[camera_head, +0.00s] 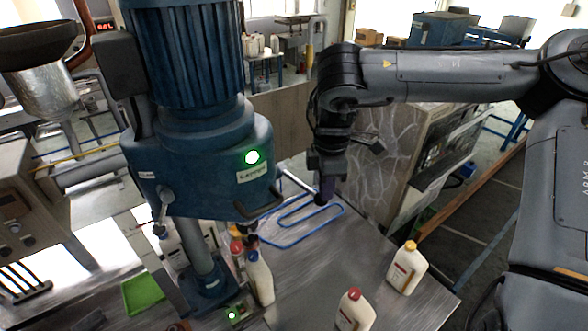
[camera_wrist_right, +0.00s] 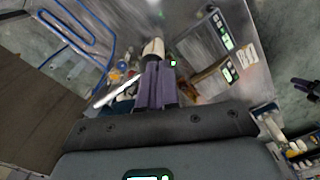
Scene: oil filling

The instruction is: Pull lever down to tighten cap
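The blue capping machine (camera_head: 205,160) has a lit green light on its front. A silver lever (camera_head: 297,182) slants down from its right side. My right gripper (camera_head: 325,190) points down at the lever's outer end. In the right wrist view, the purple fingers (camera_wrist_right: 157,85) are close together where the silver lever (camera_wrist_right: 117,91) meets them; they look shut on it, though the contact is partly hidden.
A yellow-capped bottle (camera_head: 407,268) and a red-capped bottle (camera_head: 355,312) stand on the metal table (camera_head: 310,275). A blue wire loop (camera_head: 305,230) lies behind them. A green tray (camera_head: 142,293) is left of the machine column. The table right of the machine is mostly clear.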

